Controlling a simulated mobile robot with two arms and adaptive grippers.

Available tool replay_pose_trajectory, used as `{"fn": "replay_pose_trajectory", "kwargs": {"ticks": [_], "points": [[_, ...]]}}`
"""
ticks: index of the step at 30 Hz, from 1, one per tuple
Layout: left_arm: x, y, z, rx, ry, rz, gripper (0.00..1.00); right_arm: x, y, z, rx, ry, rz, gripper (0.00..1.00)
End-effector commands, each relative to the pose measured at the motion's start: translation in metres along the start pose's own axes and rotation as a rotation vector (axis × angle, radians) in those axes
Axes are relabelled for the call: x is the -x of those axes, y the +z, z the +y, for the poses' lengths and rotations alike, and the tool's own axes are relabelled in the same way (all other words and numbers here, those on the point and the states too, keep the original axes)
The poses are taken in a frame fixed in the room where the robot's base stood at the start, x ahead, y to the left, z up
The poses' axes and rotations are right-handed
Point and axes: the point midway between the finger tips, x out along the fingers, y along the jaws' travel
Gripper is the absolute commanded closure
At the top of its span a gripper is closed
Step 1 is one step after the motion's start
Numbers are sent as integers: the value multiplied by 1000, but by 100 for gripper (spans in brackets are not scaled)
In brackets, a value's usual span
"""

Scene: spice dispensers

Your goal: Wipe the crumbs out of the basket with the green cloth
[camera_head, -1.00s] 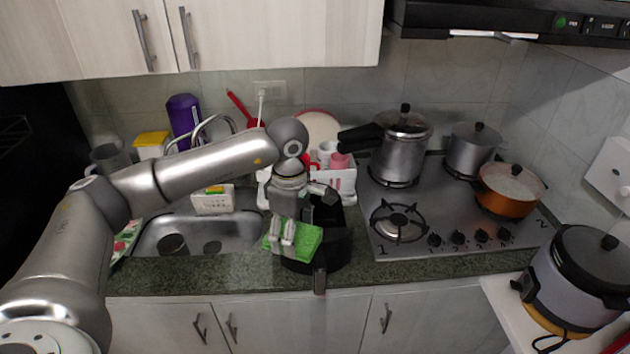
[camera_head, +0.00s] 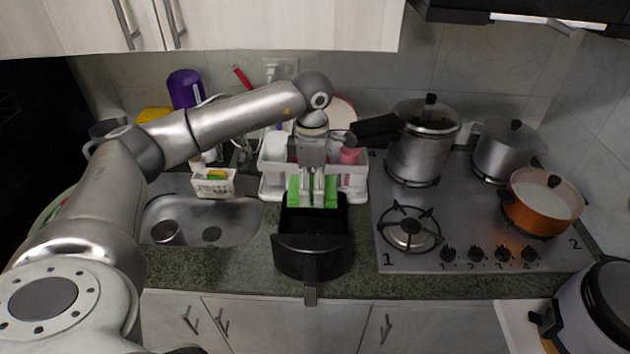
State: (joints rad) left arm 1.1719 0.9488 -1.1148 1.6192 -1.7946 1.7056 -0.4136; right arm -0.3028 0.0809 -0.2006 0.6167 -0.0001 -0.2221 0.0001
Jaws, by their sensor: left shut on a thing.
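The black basket (camera_head: 312,262) stands on the granite counter between the sink and the stove, its handle pointing to the front. My left gripper (camera_head: 317,197) points down at the back edge of the basket. It is shut on the green cloth (camera_head: 299,195), which shows on both sides of the fingers. I cannot tell whether the cloth touches the basket's wall or floor. No crumbs can be made out in the dark inside of the basket. My right gripper is not in view.
A white dish rack (camera_head: 357,181) with cups stands right behind the basket. The sink (camera_head: 190,222) with a small white caddy (camera_head: 213,183) is to the left. The gas stove (camera_head: 450,225) with a pressure cooker (camera_head: 421,145) and an orange pot (camera_head: 543,202) is to the right.

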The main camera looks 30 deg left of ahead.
Motion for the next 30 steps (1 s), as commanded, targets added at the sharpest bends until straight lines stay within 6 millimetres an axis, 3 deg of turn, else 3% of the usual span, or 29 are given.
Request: {"fn": "replay_pose_trajectory", "kwargs": {"ticks": [3, 6, 17, 30], "points": [[0, 0, 0, -1, 0, 0, 53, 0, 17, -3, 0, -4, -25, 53], [-1, 1, 0, 0, 0, 0, 53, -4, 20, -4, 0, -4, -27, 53], [-31, 1, 0, 0, -1, 0, 53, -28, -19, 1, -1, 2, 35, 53], [-75, 1, 0, 0, 0, 0, 53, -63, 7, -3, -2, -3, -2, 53]]}}
